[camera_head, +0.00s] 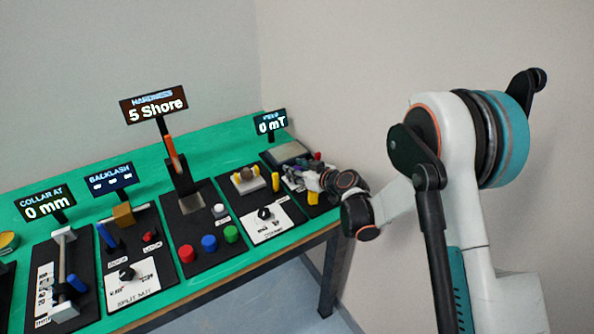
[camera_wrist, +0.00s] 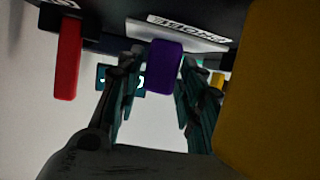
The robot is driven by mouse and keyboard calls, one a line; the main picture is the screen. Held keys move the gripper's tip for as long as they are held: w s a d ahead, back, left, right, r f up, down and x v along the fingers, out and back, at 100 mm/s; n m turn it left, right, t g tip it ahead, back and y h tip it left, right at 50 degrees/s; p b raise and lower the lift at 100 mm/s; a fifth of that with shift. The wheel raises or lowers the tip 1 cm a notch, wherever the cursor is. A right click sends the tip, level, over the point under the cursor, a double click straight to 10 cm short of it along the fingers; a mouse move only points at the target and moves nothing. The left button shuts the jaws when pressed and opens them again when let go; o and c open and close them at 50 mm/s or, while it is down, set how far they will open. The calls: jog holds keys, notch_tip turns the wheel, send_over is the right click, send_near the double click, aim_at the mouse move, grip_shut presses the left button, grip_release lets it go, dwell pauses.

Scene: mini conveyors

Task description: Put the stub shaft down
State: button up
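My gripper (camera_head: 313,181) is low over the station at the bench's far right end. In the wrist view its two dark teal fingers (camera_wrist: 160,85) stand on either side of a purple piece (camera_wrist: 163,68). The piece fills most of the space between the fingertips; whether both fingers touch it is not clear. No part can be told for certain as the stub shaft. The purple piece's far end is hidden against the dark board, and in the head view my gripper covers much of this station.
A red post (camera_wrist: 67,58) and a large yellow post (camera_wrist: 268,90) flank my fingers in the wrist view. A "0 mT" sign (camera_head: 270,122) stands behind. The split nut station (camera_head: 128,274) and hardness station (camera_head: 188,205) lie left. The bench edge is close.

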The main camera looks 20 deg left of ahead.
jog(key=shift+r, duration=0.1)
jog(key=shift+r, duration=0.15)
jog(key=p+v, duration=0.3)
jog(key=v, duration=0.9)
